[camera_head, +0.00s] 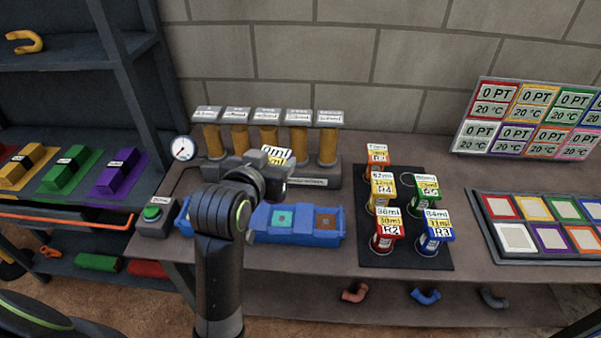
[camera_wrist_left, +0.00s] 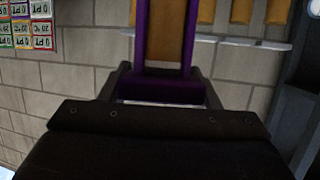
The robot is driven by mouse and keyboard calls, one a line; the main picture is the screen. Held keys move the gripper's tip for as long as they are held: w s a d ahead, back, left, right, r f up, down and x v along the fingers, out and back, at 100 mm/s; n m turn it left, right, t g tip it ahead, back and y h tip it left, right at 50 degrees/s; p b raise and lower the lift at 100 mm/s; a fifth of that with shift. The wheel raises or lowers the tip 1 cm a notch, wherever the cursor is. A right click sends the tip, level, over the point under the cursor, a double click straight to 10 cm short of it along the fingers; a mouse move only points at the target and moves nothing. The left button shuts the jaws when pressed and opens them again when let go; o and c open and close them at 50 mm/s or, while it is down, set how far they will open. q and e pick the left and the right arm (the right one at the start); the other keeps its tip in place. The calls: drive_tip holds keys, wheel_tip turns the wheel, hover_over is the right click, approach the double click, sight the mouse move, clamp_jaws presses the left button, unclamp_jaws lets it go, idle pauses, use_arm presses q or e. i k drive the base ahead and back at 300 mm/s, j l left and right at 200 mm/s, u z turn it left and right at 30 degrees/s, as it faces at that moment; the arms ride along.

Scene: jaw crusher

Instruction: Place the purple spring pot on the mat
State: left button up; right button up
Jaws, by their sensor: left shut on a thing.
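My left gripper (camera_head: 272,176) is over the workbench, in front of the grey rack. In the left wrist view my left gripper (camera_wrist_left: 164,88) is shut on a purple piece, which I take for the purple spring pot (camera_wrist_left: 163,90). Purple sides rise from it around an orange-brown middle. In the head view I cannot make out the purple pot behind my gripper. The black mat (camera_head: 376,254) lies right of my gripper, apart from it. Several labelled coloured pots stand upright on it. My right gripper is not in view.
The grey rack (camera_head: 333,170) with orange-brown cylinders stands behind my gripper. Blue bins (camera_head: 296,239) sit in front. A white label (camera_head: 283,151) shows just behind the gripper. A tray with coloured squares (camera_head: 489,229) is at right. Coloured blocks, one purple (camera_head: 114,174), lie on the left shelf.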

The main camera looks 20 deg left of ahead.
sight(409, 179)
drive_tip(key=i+l+u, duration=0.1)
drive_tip(key=l, duration=0.4)
drive_tip(key=i+l, duration=0.25)
drive_tip(key=l, duration=0.25)
drive_tip(key=i+l+u, duration=0.15)
drive_tip(key=l, duration=0.3)
drive_tip(key=i+l+u, duration=0.1)
drive_tip(key=l, duration=0.4)
drive_tip(key=i+l+u, duration=0.1)
drive_tip(key=l, duration=0.45)
drive_tip(key=i+l, duration=0.1)
drive_tip(key=l, duration=0.4)
drive_tip(key=i+l+u, duration=0.15)
drive_tip(key=l, duration=0.4)
